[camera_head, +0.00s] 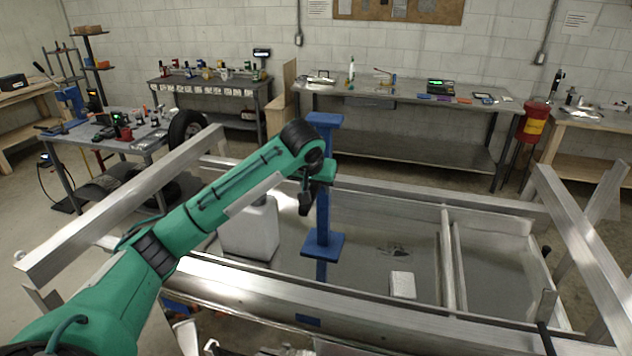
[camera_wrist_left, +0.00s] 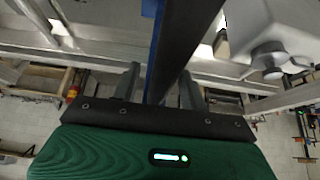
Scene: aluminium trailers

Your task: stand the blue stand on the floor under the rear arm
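The blue stand (camera_head: 323,210) is upright in the middle of the head view, with a flat top plate and a square base plate. Its base shows over the grey floor inside the aluminium frame; I cannot tell whether it touches. My left gripper (camera_head: 308,192) is at the upper half of its post. In the left wrist view the post (camera_wrist_left: 155,50), blue on one edge and dark on its near face, runs between the two fingers (camera_wrist_left: 160,88), which are close about it. Which beam is the rear arm is unclear. My right gripper is out of view.
Aluminium beams surround the stand: a near rail (camera_head: 260,296), a raised left beam (camera_head: 110,210) and crossed beams at right (camera_head: 585,250). A white container (camera_head: 248,235) stands left of the stand, and a small white block (camera_head: 402,285) lies right. Workbenches (camera_head: 400,97) line the wall.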

